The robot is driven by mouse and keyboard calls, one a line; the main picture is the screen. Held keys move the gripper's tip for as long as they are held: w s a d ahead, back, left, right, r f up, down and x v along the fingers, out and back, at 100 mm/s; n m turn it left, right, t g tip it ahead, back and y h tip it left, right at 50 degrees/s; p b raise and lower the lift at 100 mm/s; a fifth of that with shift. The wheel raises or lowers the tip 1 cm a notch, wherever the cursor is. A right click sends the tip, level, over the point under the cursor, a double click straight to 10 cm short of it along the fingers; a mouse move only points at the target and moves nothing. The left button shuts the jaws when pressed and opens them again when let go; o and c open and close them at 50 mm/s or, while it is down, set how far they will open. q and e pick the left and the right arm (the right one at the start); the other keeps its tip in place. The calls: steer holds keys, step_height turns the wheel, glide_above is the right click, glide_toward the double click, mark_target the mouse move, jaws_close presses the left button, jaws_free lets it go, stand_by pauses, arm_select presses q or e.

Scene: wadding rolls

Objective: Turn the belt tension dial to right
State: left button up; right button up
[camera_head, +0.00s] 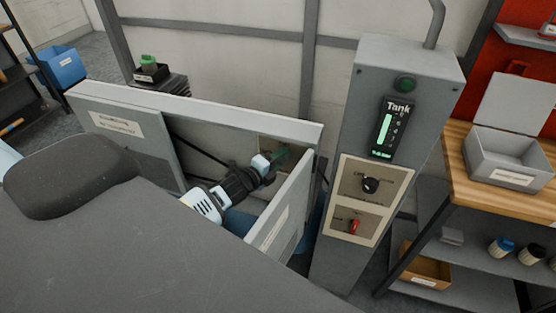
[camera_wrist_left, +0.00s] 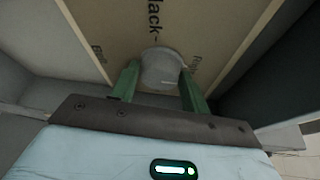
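The belt tension dial (camera_wrist_left: 161,69) is a round grey knob on a beige panel (camera_wrist_left: 215,30) in the left wrist view. The panel has printed words, one partly readable as "lack-", and they are cut off or turned. My left gripper (camera_wrist_left: 161,80) has its green fingers on either side of the dial, apparently touching it. In the head view my left gripper (camera_head: 277,160) reaches into the open cabinet (camera_head: 215,112) toward the panel (camera_head: 268,148); the dial is hidden there. My right gripper is not in view.
A cabinet door (camera_head: 283,215) stands close to the right of my left arm. A grey tank column (camera_head: 345,115) with a black knob (camera_head: 370,185) and red switch (camera_head: 355,227) stands further right, beside a wooden workbench (camera_head: 465,185). A dark cable runs inside the cabinet.

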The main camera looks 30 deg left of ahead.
arm_select(q)
steer(key=o, duration=0.3)
steer(key=shift+s+a, duration=0.1)
steer(key=shift+s, duration=0.45)
steer(key=shift+s+a+r, duration=0.15)
steer(key=shift+s, duration=0.95)
steer(key=shift+s+a+r, duration=0.2)
steer(key=shift+s, duration=0.9)
steer(key=shift+s+a+r, duration=0.15)
steer(key=shift+s, duration=0.95)
